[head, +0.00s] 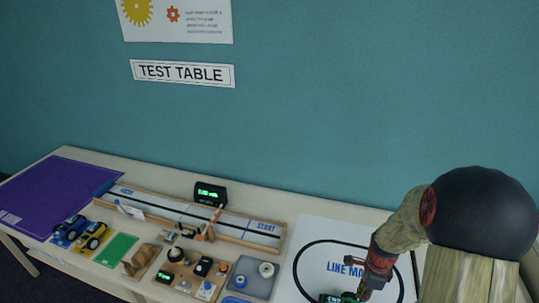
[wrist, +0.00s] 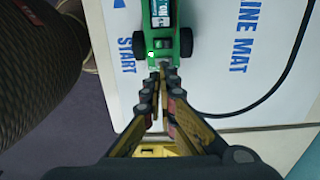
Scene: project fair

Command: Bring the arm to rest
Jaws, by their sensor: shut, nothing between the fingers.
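My arm reaches down on the right side of the head view to the line mat (head: 313,235). My gripper (wrist: 158,73) points down in the wrist view, its two fingers closed together with nothing between them. The fingertips are at the near end of a green toy car (wrist: 163,32) with dark wheels. I cannot tell whether they touch it. The car sits on the white line mat (wrist: 222,95), beside the word START. In the head view the car (head: 340,297) is mostly cut off at the bottom edge and partly hidden by my arm.
Left are a blue car (head: 68,228), a yellow car (head: 92,236), a green card (head: 117,249) and a purple mat (head: 60,190). A grey tray (head: 243,288) lies left of the line mat. A teal wall stands behind.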

